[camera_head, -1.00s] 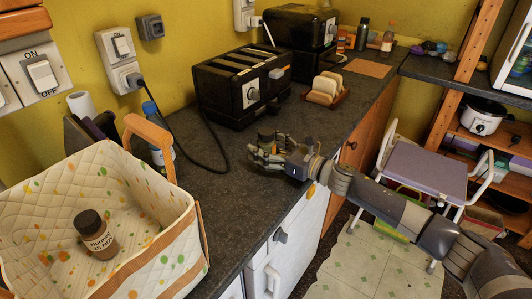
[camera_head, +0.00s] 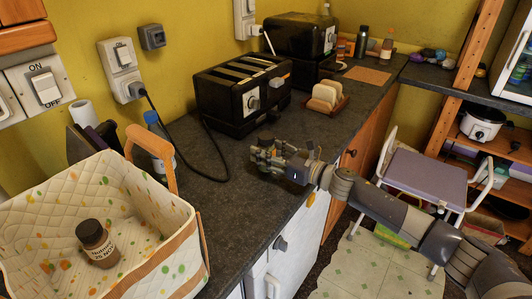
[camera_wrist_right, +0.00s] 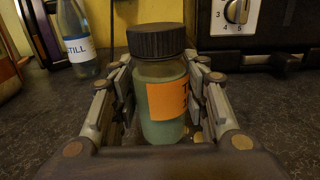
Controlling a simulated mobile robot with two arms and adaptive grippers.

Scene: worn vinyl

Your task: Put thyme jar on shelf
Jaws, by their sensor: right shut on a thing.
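The thyme jar (camera_wrist_right: 164,95), with a dark ribbed cap, greenish contents and an orange label, stands upright between the fingers of my right gripper (camera_wrist_right: 160,110) in the right wrist view. Only the first letter of the label shows. In the head view my right gripper (camera_head: 270,152) is shut on it over the worktop, in front of the black toaster. The jar is mostly hidden by the fingers there. The wooden shelf unit (camera_head: 466,72) stands at the right; I cannot tell which shelf is meant. My left gripper is not in view.
A quilted basket (camera_head: 185,260) holding a brown nutmeg jar (camera_head: 97,245) fills the lower left. The toaster (camera_head: 222,100), a toast rack (camera_head: 325,98) and a water bottle (camera_head: 160,148) stand on the worktop (camera_head: 215,185). A purple-seated stool (camera_head: 425,170) is at the right.

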